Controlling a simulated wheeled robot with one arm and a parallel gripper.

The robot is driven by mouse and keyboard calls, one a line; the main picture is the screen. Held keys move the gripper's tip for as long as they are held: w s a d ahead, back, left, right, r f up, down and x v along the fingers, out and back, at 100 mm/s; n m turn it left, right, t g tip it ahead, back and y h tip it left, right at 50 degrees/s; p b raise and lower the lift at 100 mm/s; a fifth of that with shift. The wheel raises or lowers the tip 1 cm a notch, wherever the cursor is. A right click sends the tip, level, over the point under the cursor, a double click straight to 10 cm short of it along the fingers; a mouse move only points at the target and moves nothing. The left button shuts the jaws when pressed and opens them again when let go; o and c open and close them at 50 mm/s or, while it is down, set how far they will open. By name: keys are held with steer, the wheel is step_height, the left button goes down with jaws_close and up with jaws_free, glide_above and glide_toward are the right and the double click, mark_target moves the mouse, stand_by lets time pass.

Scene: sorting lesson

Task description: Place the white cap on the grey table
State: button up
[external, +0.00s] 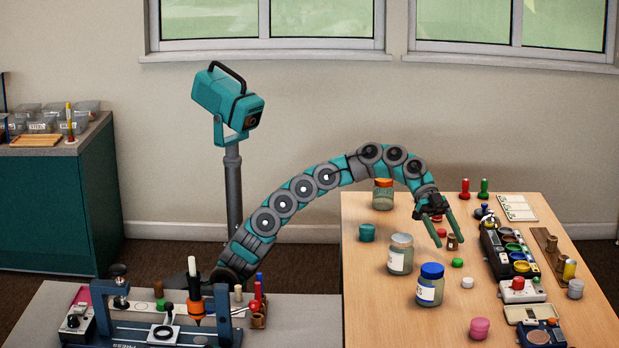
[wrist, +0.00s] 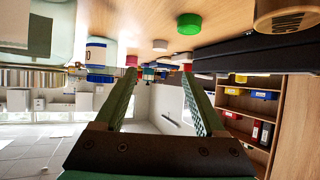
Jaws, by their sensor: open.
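The white cap (external: 467,282) is a small low disc on the wooden table, right of the blue-lidded jar. A pale cap (wrist: 160,45) in the wrist view, which is upside down, looks like it. My gripper (external: 447,238) is open and empty, tilted down over the wooden table behind the white cap and apart from it. Its two fingers (wrist: 158,88) stand wide with nothing between them. The grey table (external: 290,325) is at the front left; its bare right part shows.
A green cap (external: 457,262) lies just behind the white cap. A pale-lidded jar (external: 399,258), blue-lidded jar (external: 430,287) and pink cap (external: 480,328) surround it. A black tray (external: 497,255) stands right. A blue press (external: 150,325) fills much of the grey table.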

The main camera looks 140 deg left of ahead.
mark_target(467, 279)
steer(key=shift+w+a+r+g+y+p, duration=0.3)
steer(key=shift+w+r+p, duration=0.15)
steer(key=shift+w, duration=0.1)
steer(key=shift+w+a+r+g+y+p, duration=0.2)
steer(key=shift+w+a+r+g+p, duration=0.1)
steer(key=shift+w+p, duration=0.2)
steer(key=shift+w+d+f+g+p, duration=0.2)
steer(key=shift+w+d+g+p, duration=0.1)
steer(key=shift+w+d, duration=0.2)
steer(key=shift+w+d+f+g+p, duration=0.2)
steer(key=shift+w+d+g+p, duration=0.15)
steer(key=shift+w, duration=0.25)
steer(key=shift+w+d+f+g, duration=0.3)
steer(key=shift+d+f, duration=0.25)
steer(key=shift+d, duration=0.15)
steer(key=shift+x, duration=3.65)
jaws_close()
